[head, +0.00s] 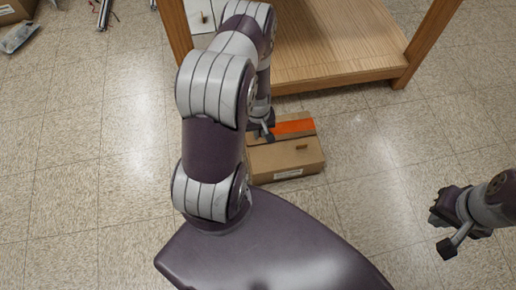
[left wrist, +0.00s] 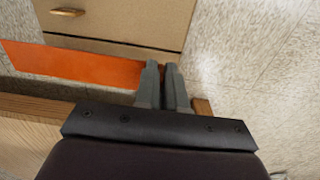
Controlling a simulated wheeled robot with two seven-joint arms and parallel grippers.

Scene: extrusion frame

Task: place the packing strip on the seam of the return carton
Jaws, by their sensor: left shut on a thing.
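The return carton (head: 283,160) is a brown cardboard box on the floor, with a pale label on its near side and a small brown tab on top. The packing strip (head: 294,127) is a flat orange band across the far part of the carton's top; I cannot tell if it touches. My left gripper (head: 264,134) is shut on one end of the strip. In the left wrist view the strip (left wrist: 75,68) runs left from the fingers (left wrist: 164,88), beside a dark line on the carton (left wrist: 120,22). My right gripper (head: 441,232) is open and empty, off to the right.
A wooden table or bench (head: 325,45) stands just behind the carton, with a leg at the right. Loose items and another box lie at the upper left. The tiled floor (head: 380,130) right of the carton is clear.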

